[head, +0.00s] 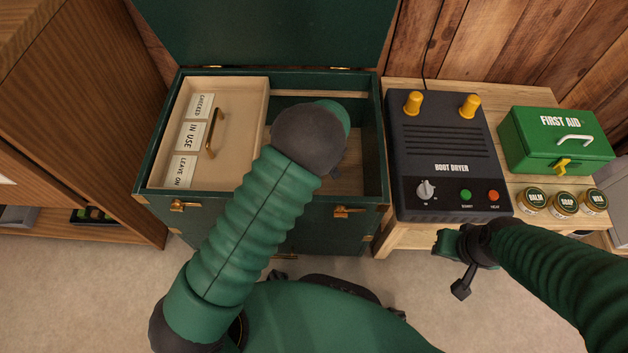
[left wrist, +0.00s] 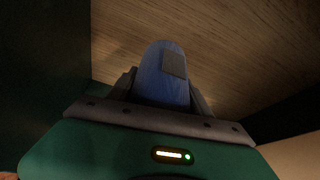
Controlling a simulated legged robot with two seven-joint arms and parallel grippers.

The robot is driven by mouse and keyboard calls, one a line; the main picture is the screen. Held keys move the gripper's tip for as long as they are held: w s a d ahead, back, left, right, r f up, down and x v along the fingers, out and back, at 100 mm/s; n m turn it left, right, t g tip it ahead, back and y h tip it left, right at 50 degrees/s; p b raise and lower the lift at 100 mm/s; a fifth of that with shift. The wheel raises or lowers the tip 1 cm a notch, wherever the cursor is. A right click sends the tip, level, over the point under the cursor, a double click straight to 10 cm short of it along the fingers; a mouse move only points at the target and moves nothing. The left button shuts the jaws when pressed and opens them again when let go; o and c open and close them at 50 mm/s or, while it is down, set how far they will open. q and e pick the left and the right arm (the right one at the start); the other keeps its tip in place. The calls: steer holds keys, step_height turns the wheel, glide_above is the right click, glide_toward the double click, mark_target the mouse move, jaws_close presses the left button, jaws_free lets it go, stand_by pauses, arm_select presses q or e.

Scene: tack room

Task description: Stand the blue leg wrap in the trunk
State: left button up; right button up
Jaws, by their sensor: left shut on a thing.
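The green trunk (head: 263,208) stands open at the centre of the head view, with its lid raised at the back. My left arm reaches down into its right-hand compartment, and the arm hides the left gripper in the head view. In the left wrist view my left gripper (left wrist: 160,92) is shut on the blue leg wrap (left wrist: 150,75), with wooden boards beyond it. I cannot tell whether the wrap touches the trunk floor. My right gripper (head: 458,268) is in front of the boot dryer table; its jaw state is unclear.
A beige tray (head: 238,100) with labels and a handle fills the trunk's left side. The boot dryer (head: 446,150), a green first aid box (head: 555,140) and small tins (head: 564,203) are on the table at right. A wooden cabinet (head: 85,90) stands at left.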

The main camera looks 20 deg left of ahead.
arm_select(q)
step_height(320, 180, down, 9)
steer(key=b, duration=0.5)
steer(key=shift+r, duration=0.1)
steer(key=shift+f, duration=0.2)
jaws_close()
steer(key=shift+r, duration=0.15)
steer(key=o, duration=1.6)
jaws_free()
